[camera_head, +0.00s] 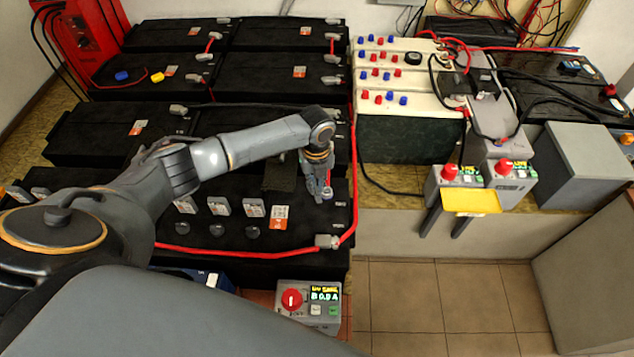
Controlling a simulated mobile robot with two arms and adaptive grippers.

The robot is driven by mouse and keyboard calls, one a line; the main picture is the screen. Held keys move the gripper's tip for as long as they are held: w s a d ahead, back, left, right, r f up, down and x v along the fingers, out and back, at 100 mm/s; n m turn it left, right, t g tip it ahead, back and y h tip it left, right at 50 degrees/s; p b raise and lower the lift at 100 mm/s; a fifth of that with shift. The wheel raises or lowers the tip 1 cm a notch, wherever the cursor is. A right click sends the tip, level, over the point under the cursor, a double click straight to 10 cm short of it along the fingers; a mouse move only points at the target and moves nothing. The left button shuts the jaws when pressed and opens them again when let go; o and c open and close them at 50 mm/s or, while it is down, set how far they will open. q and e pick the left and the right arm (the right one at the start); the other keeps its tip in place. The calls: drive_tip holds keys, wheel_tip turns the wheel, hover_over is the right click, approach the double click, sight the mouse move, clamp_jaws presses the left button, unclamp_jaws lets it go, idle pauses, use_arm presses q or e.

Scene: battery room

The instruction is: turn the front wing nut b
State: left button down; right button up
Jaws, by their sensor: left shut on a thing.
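My left arm reaches in from the left over the front black battery (160,215). My left gripper (322,194) points down at the right end of that battery, with its fingers closed around a small metal part, apparently the front wing nut b (328,193). The fingers hide most of the nut, and I cannot read any label on it. My right gripper is not in view.
A red cable (352,190) runs along the batteries' right end and front edge, past a grey terminal clamp (327,241). A grey meter box (309,303) stands in front. White-topped batteries (400,75) stand to the right. The tiled floor (440,300) is clear.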

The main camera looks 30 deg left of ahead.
sight(316, 188)
use_arm(q)
drive_tip(key=shift+m, duration=1.6)
drive_tip(key=c, duration=1.4)
unclamp_jaws()
drive_tip(key=shift+r, duration=0.1)
wheel_tip(316, 188, up, 12)
drive_tip(key=shift+s, duration=0.1)
